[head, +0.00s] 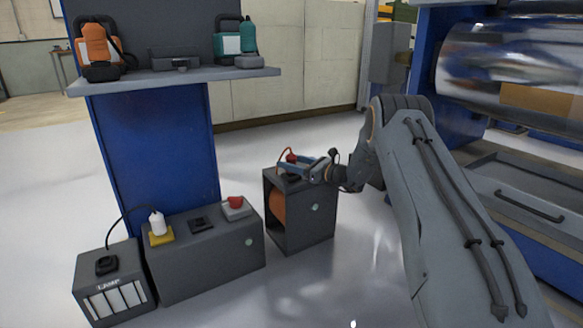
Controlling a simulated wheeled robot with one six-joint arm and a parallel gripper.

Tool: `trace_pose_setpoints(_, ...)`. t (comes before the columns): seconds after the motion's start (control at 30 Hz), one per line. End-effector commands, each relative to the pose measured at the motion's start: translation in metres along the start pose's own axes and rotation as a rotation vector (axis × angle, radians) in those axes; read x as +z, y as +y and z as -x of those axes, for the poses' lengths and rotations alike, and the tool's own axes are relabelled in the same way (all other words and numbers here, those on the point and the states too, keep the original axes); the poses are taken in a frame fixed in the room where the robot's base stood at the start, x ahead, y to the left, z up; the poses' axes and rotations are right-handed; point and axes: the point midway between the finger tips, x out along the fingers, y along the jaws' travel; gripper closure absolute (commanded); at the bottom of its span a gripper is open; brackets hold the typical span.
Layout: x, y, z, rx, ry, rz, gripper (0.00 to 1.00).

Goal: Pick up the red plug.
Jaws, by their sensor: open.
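A small red plug (291,157) with a thin orange-red cable is at the top of a dark box (310,232). An orange reel (279,215) shows in the box's open side. My gripper (289,165) reaches in from the right, just over the box top, with its blue-grey fingers at the red plug. The fingers are open, and the plug appears to be between or just behind them. The view does not show whether they touch it. The fingers partly hide the plug's lower part and what it rests on.
Left of the box, a long dark cabinet (205,263) carries a red mushroom-shaped button (236,202), a black socket (200,224) and a white plug (157,223) on a yellow base. A lamp box (112,295) stands further left. A shelf (180,80) overhangs behind. Machinery with a shiny roller (510,65) is at right.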

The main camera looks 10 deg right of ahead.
Motion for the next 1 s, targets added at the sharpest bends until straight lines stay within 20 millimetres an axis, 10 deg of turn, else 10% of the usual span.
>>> trace_pose_setpoints(0.57, -0.002, -0.004, -0.037, -0.003, 0.001, 0.000, 0.46)
trace_pose_setpoints(0.9, -0.002, -0.004, -0.037, -0.003, 0.000, 0.000, 0.99)
trace_pose_setpoints(1.0, -0.002, -0.004, -0.037, -0.003, 0.001, 0.000, 0.99)
